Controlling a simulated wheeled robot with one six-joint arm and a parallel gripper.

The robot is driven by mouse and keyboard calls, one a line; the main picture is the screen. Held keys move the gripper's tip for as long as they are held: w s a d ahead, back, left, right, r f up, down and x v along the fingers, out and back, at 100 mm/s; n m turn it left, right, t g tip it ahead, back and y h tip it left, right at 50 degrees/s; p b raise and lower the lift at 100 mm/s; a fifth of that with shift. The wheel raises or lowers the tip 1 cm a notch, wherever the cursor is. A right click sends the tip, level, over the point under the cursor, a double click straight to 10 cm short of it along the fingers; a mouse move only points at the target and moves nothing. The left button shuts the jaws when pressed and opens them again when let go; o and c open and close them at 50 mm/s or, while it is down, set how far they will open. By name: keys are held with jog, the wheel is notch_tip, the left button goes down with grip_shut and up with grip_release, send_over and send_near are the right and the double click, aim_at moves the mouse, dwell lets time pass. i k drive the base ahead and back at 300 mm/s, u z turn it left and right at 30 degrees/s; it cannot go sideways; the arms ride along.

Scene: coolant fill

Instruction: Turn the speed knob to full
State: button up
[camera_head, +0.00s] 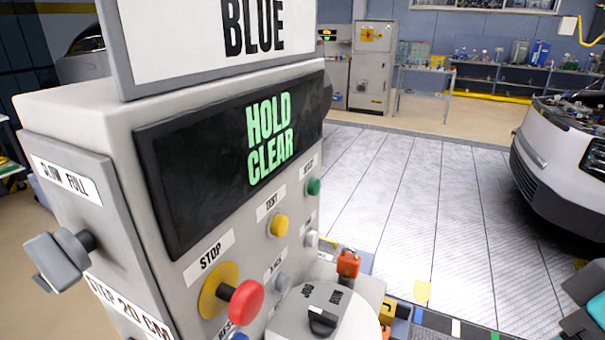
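The control console (85,110) fills the left of the view. On its left side panel, a label (68,182) reads SLOW on the left and FULL on the right. Below it a grey knob with a flat handle (58,262) sticks out to the left on a dark shaft. Its exact setting is hard to read from this angle. A dark part with teal patches (585,318), apparently the end of my arm, is cut off at the lower right edge, far from the knob. I cannot tell its finger opening.
The console's screen (235,150) reads HOLD CLEAR. Its front has a red STOP button (245,300), a yellow button (280,225), a green button (313,186) and a black selector (322,320). A white car (560,150) stands at right. The floor (430,210) between is clear.

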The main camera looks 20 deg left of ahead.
aim_at(62, 257)
jog(key=u, duration=0.4)
jog(key=k, duration=0.6)
jog(key=u, duration=1.1)
